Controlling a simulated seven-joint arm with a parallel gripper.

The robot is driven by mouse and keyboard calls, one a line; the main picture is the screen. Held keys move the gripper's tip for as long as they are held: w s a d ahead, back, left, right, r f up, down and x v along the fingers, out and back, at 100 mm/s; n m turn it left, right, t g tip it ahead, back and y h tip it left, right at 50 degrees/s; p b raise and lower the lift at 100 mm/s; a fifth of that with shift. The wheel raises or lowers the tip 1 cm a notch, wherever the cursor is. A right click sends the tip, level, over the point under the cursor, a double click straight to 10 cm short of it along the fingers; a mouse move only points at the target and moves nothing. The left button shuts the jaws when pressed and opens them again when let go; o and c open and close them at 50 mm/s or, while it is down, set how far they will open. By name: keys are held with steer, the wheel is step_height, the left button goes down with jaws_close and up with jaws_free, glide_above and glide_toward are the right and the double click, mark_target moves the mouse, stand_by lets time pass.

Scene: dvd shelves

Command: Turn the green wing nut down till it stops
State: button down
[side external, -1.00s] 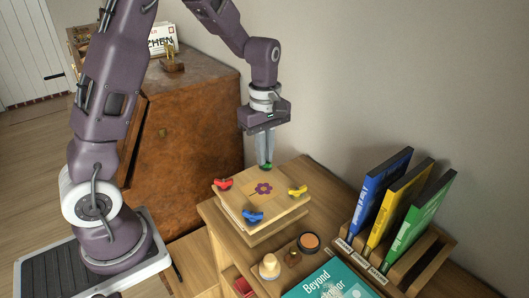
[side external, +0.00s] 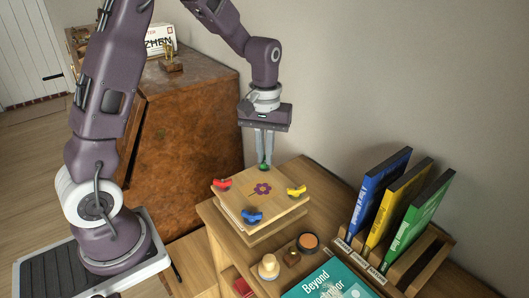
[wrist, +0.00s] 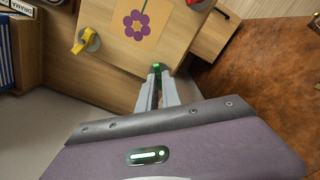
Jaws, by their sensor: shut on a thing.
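The green wing nut (side external: 263,167) sits at the back corner of a square wooden block with a purple flower on top (side external: 262,189). My gripper (side external: 264,161) points straight down over that corner and is shut on the nut, with one finger on each side. In the wrist view the green nut (wrist: 157,66) shows as a small green patch between the fingertips (wrist: 157,70). The fingers hide most of it, so its height on its stud cannot be told.
Red (side external: 221,184), blue (side external: 252,216) and yellow (side external: 297,191) wing nuts sit at the block's other corners. A rack of blue, yellow and green cases (side external: 410,262) stands to the right. A wall is behind.

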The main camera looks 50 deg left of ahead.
steer(key=m, duration=0.4)
steer(key=shift+w+r, duration=0.1)
steer(key=shift+d+m, duration=0.15)
steer(key=shift+m, duration=2.65)
steer(key=c, duration=1.5)
jaws_free()
steer(key=shift+c, duration=0.2)
step_height(320, 180, up, 7)
